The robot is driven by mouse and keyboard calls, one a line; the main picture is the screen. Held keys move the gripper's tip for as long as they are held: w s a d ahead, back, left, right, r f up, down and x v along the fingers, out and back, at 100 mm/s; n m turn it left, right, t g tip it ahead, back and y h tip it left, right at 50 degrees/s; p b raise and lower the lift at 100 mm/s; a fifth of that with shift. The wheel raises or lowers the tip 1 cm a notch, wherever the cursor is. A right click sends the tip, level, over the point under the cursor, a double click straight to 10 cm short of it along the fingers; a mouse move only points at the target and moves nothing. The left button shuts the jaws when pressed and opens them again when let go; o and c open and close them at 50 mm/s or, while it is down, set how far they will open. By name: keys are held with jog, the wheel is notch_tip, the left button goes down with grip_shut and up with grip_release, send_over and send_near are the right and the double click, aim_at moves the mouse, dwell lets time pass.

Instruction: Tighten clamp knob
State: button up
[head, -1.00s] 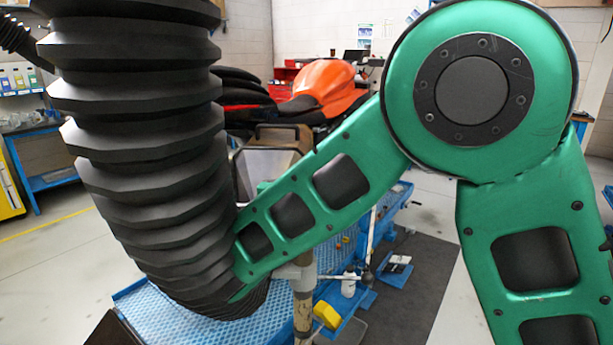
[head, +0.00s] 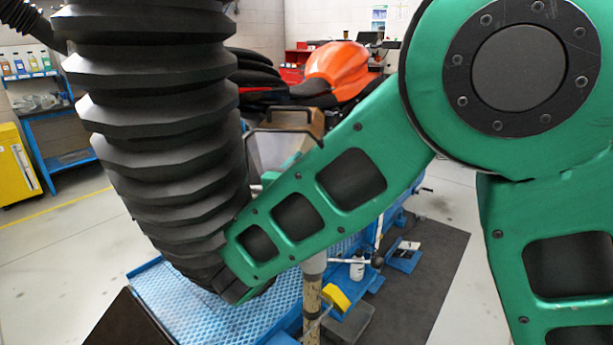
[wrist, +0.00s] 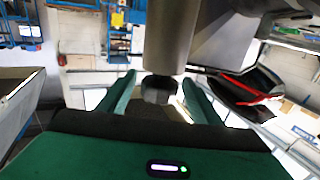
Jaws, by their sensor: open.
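In the wrist view a dark knob (wrist: 159,92) sits at the end of a grey cylindrical post (wrist: 172,38). I take it to be the clamp knob. My gripper (wrist: 158,80) is open, with one green finger on each side of the knob. Gaps show between the knob and both fingers, and I cannot tell whether the fingertips reach as far as it. In the head view the knob is not visible, and my green arm and black ribbed sleeve hide much of the middle.
An orange and black motorcycle (head: 338,62) stands behind my arm. A blue platform (head: 185,305) lies below, with a worn pole (head: 312,300) and a white bottle (head: 357,267) nearby. A yellow cabinet (head: 15,165) is at left. Grey floor at left is clear.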

jog(key=v, duration=0.7)
dwell(0.3)
jog(key=shift+s+f, duration=0.1)
